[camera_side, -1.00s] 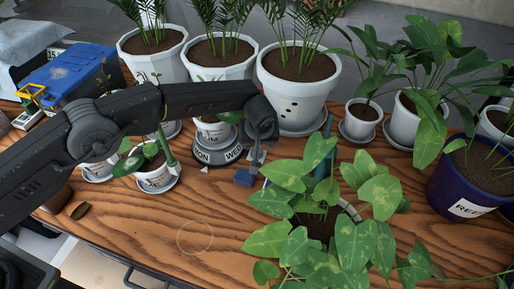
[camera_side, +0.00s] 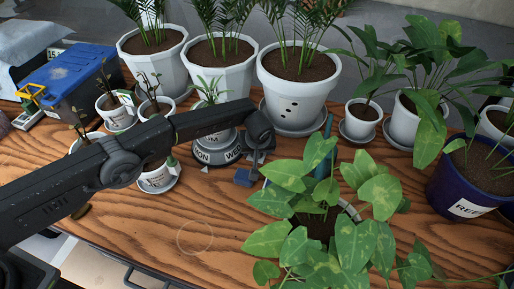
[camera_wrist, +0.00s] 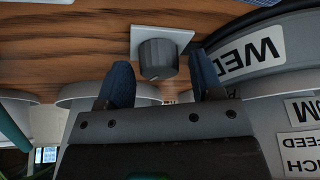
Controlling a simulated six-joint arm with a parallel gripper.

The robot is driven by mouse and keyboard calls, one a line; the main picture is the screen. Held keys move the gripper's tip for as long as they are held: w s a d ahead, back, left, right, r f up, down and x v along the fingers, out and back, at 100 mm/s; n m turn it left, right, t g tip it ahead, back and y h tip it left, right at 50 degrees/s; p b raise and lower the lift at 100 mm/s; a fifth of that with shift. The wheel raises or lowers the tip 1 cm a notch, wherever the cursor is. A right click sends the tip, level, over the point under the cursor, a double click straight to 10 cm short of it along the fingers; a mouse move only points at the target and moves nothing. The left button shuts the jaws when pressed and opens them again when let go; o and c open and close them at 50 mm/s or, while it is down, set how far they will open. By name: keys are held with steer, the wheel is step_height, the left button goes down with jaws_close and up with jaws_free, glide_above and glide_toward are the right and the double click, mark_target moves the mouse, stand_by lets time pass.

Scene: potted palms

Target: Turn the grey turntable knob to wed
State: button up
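The grey knob (camera_wrist: 158,58) sits on a square white plate (camera_wrist: 176,36) on the wooden table in the wrist view. My gripper (camera_wrist: 161,74) is open, with one blue fingertip on each side of the knob in that picture. I cannot tell whether either finger touches it. The grey turntable (camera_side: 217,150) carries day labels and a potted plant. Its WED label (camera_wrist: 254,54) is close to the right finger in the wrist view. In the side view my gripper (camera_side: 246,178) is low at the turntable's right front, and I cannot make out the knob there.
A large leafy plant (camera_side: 318,205) stands just right of my gripper. Small white pots (camera_side: 157,178) stand to the left, and big white palm pots (camera_side: 296,100) stand behind. The table front left of the leafy plant is clear.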

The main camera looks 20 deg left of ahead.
steer(key=c, duration=0.8)
steer(key=shift+m, duration=0.3)
steer(key=shift+a+m+t+h, duration=0.15)
steer(key=shift+m+h, duration=0.35)
steer(key=shift+m, duration=0.8)
steer(key=shift+d+m+t+h, duration=0.15)
steer(key=shift+m+h, duration=0.35)
steer(key=shift+m, duration=0.8)
steer(key=shift+a, duration=0.1)
steer(key=o, duration=0.9)
